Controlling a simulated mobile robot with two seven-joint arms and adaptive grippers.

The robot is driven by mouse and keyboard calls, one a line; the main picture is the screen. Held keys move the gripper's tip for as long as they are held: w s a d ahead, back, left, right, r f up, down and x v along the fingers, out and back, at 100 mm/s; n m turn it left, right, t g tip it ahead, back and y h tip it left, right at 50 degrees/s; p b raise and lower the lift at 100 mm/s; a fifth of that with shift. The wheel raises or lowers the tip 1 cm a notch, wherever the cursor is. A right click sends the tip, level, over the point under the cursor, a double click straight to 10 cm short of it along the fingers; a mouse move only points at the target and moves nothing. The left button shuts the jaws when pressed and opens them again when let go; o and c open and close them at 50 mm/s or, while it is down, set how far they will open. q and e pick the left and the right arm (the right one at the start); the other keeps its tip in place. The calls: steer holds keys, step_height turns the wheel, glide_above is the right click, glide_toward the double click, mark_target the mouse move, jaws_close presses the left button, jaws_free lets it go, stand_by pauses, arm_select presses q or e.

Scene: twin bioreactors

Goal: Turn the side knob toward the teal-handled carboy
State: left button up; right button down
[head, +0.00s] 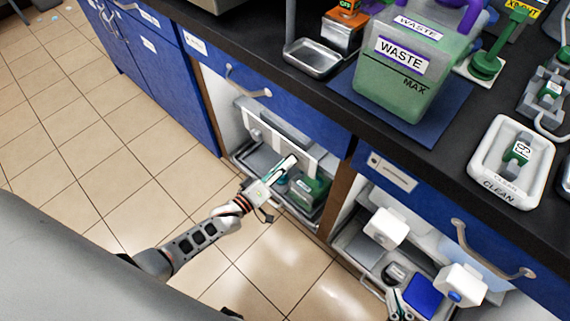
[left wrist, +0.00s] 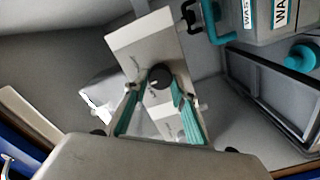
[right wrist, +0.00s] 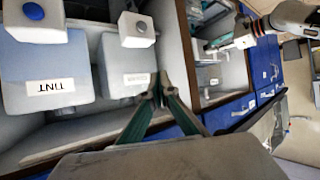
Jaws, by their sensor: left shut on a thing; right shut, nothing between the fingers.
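The side knob (left wrist: 160,77) is a round black knob on a pale panel (left wrist: 143,43) inside the open cabinet. My left gripper (left wrist: 153,92) has its teal-lined fingers closed on the knob, one to each side. In the head view my left gripper (head: 291,161) reaches into the cabinet against the panel and hides the knob. The teal-handled carboy (head: 310,188) stands right of the knob, low in the cabinet; it also shows at the upper right of the left wrist view (left wrist: 235,28). My right gripper (right wrist: 158,88) is shut and empty, near the right cabinet.
The right cabinet holds white-capped containers (right wrist: 130,62) and a blue-topped item (head: 424,296). On the black bench above stand a large WASTE carboy (head: 395,85), a metal tray (head: 313,57) and a white CLEAN tray (head: 483,165). The tiled floor (head: 90,130) at left is clear.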

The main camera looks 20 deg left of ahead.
arm_select(q)
steer(key=shift+m, duration=0.3)
arm_select(e)
steer(key=shift+s+f, duration=0.1)
steer(key=shift+f, duration=0.1)
arm_select(q)
steer(key=m+b, duration=0.1)
steer(key=m, duration=0.7)
arm_select(e)
steer(key=shift+w+a+r, duration=0.45)
steer(key=shift+a+r, duration=0.05)
steer(key=shift+r, duration=0.15)
arm_select(q)
steer(key=shift+m, duration=0.3)
arm_select(e)
steer(key=shift+s+f, duration=0.1)
steer(key=shift+s, duration=0.05)
arm_select(q)
steer(key=o, duration=1.1)
